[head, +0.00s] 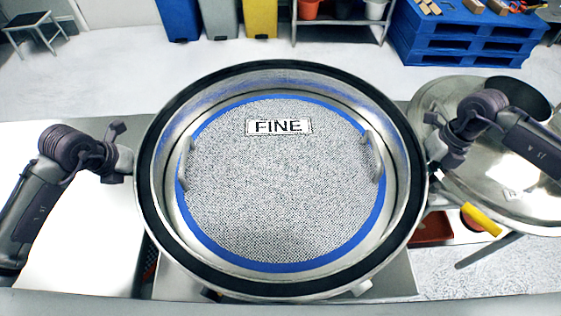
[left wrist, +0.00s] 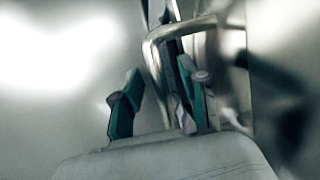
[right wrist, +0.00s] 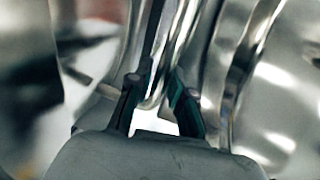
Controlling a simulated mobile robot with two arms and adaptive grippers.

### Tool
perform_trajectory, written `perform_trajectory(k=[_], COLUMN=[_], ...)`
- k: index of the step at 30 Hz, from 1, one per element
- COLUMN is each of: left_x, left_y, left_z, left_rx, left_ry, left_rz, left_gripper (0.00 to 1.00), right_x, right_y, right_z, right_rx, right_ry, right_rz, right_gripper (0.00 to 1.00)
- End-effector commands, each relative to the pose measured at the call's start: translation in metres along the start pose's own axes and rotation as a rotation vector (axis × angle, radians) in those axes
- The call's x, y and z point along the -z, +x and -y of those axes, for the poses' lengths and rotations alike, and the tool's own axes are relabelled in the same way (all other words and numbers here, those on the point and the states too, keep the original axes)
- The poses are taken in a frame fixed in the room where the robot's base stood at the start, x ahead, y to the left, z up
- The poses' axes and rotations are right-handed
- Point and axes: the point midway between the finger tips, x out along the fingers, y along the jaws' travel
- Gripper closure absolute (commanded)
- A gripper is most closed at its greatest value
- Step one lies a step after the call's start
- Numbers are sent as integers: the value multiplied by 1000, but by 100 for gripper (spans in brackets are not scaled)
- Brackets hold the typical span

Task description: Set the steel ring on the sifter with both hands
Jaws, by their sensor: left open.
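The steel ring (head: 150,235), with a wide black rim, surrounds the sifter's mesh screen. The blue-edged grey screen (head: 280,190), labelled FINE, lies level inside it and has two small side handles. I cannot tell whether the ring rests fully on the sifter body hidden below. My left gripper (head: 126,160) is at the ring's left side; in the left wrist view its fingers (left wrist: 160,95) are open beside a bent metal handle (left wrist: 155,50). My right gripper (head: 432,163) is at the right side; its fingers (right wrist: 160,90) flank a metal bar, and whether they clamp it is unclear.
A large steel lid or bowl (head: 515,205) stands at the right, close to my right arm. A white surface (head: 85,250) lies at the left. A blue pallet (head: 465,40), bins and a shelf stand behind on open floor.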

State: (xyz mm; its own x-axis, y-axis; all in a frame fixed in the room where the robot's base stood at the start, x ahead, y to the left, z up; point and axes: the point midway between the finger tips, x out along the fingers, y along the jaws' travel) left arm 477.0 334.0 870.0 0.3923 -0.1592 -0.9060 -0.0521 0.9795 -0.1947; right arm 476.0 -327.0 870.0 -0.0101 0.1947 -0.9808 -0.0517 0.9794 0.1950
Motion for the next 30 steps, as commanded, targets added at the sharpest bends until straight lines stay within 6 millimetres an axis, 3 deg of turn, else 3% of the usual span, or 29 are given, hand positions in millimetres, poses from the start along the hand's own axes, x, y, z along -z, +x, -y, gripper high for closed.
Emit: perform_trajectory(k=[2,5,9,20,30], left_x=[0,0,0,0,-6], left_y=[0,0,0,0,-11], left_z=[0,0,0,0,2], left_rx=[0,0,0,0,1], left_ry=[0,0,0,0,1], left_rz=[0,0,0,-1,10], left_gripper=[60,76,100,100,100], right_x=[0,0,0,0,-2], right_y=[0,0,0,-1,-12], right_z=[0,0,0,0,-3], right_rx=[0,0,0,0,-3], right_ry=[0,0,0,0,0], right_rz=[0,0,0,0,8], right_gripper=[83,99,100,100,100])
